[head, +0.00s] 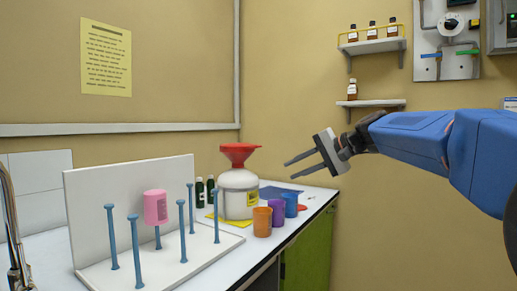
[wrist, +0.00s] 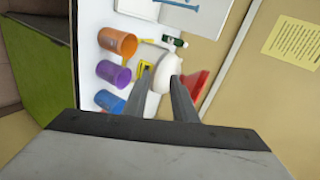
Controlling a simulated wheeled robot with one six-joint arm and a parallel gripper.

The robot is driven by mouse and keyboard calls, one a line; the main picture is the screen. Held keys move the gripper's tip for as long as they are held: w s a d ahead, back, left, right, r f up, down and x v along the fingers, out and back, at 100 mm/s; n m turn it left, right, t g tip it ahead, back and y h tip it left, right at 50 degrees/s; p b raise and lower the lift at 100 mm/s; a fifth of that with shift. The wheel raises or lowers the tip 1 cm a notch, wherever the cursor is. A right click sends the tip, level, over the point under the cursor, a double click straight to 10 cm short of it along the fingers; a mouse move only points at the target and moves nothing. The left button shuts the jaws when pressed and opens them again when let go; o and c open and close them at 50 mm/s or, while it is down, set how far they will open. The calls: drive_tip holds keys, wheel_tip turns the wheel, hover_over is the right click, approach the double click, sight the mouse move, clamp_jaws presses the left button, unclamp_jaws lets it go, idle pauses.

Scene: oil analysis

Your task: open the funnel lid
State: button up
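The red funnel (head: 239,153) sits on top of a white jug (head: 237,197) with a yellow label, on the counter. Its top looks flat and covered from this low angle; I cannot make out the lid's edge or hinge. In the wrist view the funnel (wrist: 196,86) shows at the right of the white jug (wrist: 166,72), partly hidden behind a finger. My gripper (head: 284,170) is open and empty, in the air to the right of the funnel and apart from it. Its two fingers point left towards the jug.
Orange (head: 262,222), purple (head: 277,212) and blue (head: 291,204) cups stand right of the jug. A white rack (head: 130,215) with blue pegs holds a pink cup (head: 156,207) at left. Dark bottles (head: 205,190) stand behind. The air between gripper and funnel is clear.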

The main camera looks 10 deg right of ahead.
drive_tip(key=w+d+r+m+t+y, duration=0.15)
drive_tip(key=w+d+r, duration=0.25)
drive_tip(key=w+r, duration=0.45)
approach(259, 146)
drive_tip(key=shift+y, duration=0.35)
drive_tip(key=x, duration=1)
drive_tip(key=shift+w+d+f, duration=0.1)
drive_tip(key=shift+w+f, duration=0.05)
drive_tip(key=shift+f, duration=0.2)
clamp_jaws()
